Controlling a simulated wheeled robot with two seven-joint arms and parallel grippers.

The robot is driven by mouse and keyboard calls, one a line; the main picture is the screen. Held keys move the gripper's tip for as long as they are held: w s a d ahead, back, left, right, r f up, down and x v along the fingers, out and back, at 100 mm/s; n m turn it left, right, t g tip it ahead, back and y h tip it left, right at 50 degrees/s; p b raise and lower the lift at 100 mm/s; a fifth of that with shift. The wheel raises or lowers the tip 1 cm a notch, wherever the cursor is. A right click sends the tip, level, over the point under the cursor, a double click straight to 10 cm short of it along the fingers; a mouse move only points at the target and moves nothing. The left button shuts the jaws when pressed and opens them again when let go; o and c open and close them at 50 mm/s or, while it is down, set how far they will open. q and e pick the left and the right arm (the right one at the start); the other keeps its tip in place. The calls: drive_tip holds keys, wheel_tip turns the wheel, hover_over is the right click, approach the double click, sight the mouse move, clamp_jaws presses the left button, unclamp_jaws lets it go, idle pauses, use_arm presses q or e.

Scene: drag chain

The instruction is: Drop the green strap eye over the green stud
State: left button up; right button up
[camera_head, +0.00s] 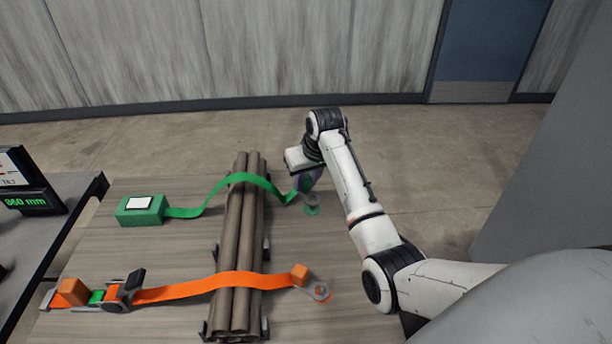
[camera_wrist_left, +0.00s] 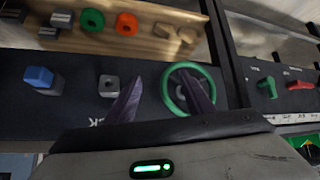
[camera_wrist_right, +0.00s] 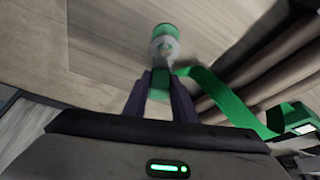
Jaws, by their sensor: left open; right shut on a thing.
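The green strap (camera_head: 215,191) runs from a green box (camera_head: 140,210) over the pipe bundle to my right gripper (camera_head: 305,185). In the right wrist view, my right gripper (camera_wrist_right: 162,88) is shut on the strap's green end, with the grey eye (camera_wrist_right: 165,47) sticking out beyond the fingertips. The green stud (camera_head: 311,206) stands on the table just below the gripper. It also shows in the right wrist view (camera_wrist_right: 163,30), overlapping the eye; I cannot tell if the eye is around it or above it. My left gripper (camera_wrist_left: 162,98) is open and empty, away from the strap.
The brown pipe bundle (camera_head: 240,240) lies across the table's middle. An orange strap (camera_head: 195,287) crosses it nearer me, its eye (camera_head: 318,291) at the right. A dark board (camera_wrist_left: 60,120) with a green ring (camera_wrist_left: 190,115) and a blue block (camera_wrist_left: 42,78) lies beneath my left gripper.

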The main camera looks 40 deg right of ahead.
drive_tip(key=shift+f, duration=1.25)
drive_tip(key=o, duration=1.1)
drive_tip(key=v, duration=1)
drive_tip(key=shift+s+r, duration=0.1)
drive_tip(key=shift+r, duration=0.05)
